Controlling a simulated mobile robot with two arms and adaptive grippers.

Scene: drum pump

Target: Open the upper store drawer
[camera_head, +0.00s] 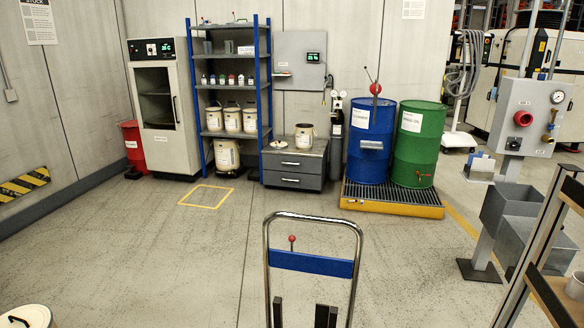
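The store drawer unit (318,163) is a low grey cabinet against the back wall, between the blue shelf rack and the blue drum. It has two drawer fronts, each with a light bar handle. The upper drawer (308,168) looks shut, with its handle (290,164) facing me. The lower drawer (301,182) also looks shut. A white pail (304,136) and a small white dish (279,144) stand on the cabinet top. Neither of my grippers can be made out in this view.
A hand truck with a blue crossbar (311,263) stands close in front of me. Blue (370,135) and green (416,145) drums stand on a yellow-edged spill pallet (391,208) right of the cabinet. A yellow floor square (206,206) lies front left.

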